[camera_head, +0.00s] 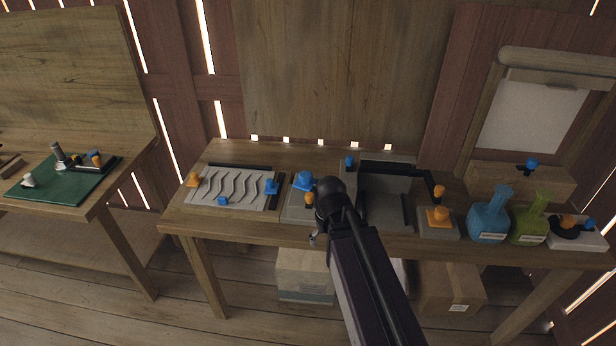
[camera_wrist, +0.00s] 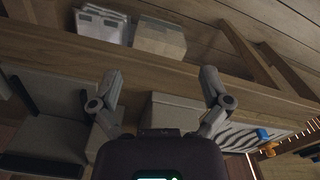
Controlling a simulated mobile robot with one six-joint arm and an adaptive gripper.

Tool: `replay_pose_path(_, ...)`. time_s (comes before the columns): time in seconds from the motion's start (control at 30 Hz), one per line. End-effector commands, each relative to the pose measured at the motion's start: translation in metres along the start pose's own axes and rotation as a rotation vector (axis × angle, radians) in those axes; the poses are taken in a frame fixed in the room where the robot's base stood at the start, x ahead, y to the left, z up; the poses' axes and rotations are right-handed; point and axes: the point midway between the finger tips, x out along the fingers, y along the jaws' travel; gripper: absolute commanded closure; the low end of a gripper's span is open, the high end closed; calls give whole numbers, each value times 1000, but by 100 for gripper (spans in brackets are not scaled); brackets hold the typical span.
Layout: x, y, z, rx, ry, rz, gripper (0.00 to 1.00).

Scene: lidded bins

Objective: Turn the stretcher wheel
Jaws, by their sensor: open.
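I cannot tell for sure which part is the stretcher wheel. A round dark part with orange and blue knobs (camera_head: 567,226) sits on a white base at the bench's right end. Blue and orange knobs (camera_head: 305,181) stand on a grey block at the middle, partly hidden by my arm. My gripper shows in the wrist view (camera_wrist: 160,75), open and empty, its two fingers spread in front of the bench edge. In the head view it is mostly hidden behind my arm, near the bench's front edge. It touches no knob that I can see.
The wooden bench (camera_head: 190,222) carries a wavy-grooved panel (camera_head: 228,188), a grey tray (camera_head: 385,205), an orange-knobbed block (camera_head: 437,222), a blue flask (camera_head: 489,220) and a green flask (camera_head: 530,222). Boxes (camera_head: 303,275) stand below. A second table with a green mat (camera_head: 60,182) is left.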

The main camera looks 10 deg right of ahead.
Motion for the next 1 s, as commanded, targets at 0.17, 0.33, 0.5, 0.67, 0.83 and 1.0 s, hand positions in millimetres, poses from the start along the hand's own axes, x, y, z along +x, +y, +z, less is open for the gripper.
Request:
replay_pose_path(0.17, -24, -7, -43, -124, 0, 0, 0)
replay_pose_path(0.33, -54, -4, -100, -327, 0, 0, 0)
replay_pose_path(0.5, -86, 0, -165, -569, 1, 0, 0)
replay_pose_path(0.67, -113, 3, -220, -786, 1, 0, 0)
replay_pose_path(0.83, -131, 4, -261, -957, 1, 0, 0)
replay_pose_path(1.0, -138, 5, -278, -1044, 1, 0, 0)
